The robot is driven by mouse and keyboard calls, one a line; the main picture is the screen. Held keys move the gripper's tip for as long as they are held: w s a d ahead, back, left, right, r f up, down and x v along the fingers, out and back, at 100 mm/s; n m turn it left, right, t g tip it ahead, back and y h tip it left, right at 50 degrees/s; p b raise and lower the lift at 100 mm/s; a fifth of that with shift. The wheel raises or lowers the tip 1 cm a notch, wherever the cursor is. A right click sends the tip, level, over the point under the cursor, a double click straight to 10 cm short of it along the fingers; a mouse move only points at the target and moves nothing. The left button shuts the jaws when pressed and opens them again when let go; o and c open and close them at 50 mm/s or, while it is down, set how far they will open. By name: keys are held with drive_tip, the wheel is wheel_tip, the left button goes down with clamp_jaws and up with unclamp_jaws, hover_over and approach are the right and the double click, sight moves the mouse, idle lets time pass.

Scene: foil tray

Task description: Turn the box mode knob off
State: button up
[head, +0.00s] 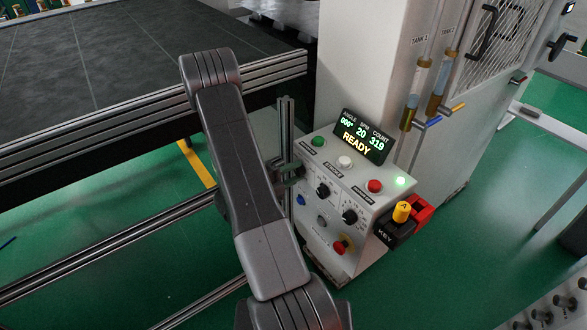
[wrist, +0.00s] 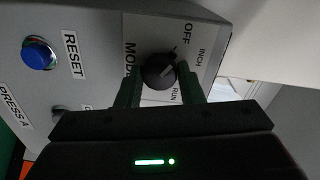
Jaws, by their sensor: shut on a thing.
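The mode knob (wrist: 157,71) is black and round, on the box's pale face in the wrist view. Beside it are the word MODE and the positions OFF, INCH and RUN. Its pointer mark is at the knob's upper right, on the OFF and INCH side; the exact setting is hard to tell. My gripper (wrist: 161,80) has its two green fingers on either side of the knob and is shut on it. In the head view my gripper (head: 292,172) is at the left edge of the control box (head: 333,160), and the mode knob cannot be made out.
Metal rails (head: 110,238) run on the left.

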drive_tip(key=shift+n, duration=0.4)
drive_tip(key=o, duration=1)
drive_tip(key=b+v, duration=0.2)
drive_tip(key=v, duration=1.1)
drive_tip(key=shift+s+a, duration=0.25)
drive_tip(key=shift+a, duration=0.05)
drive_tip(key=shift+d+f, duration=0.1)
drive_tip(key=p+x, duration=0.2)
drive_tip(key=x, duration=1.1)
drive_tip(key=shift+w+d, duration=0.25)
drive_tip(key=shift+w, duration=0.05)
drive_tip(key=shift+a, duration=0.1)
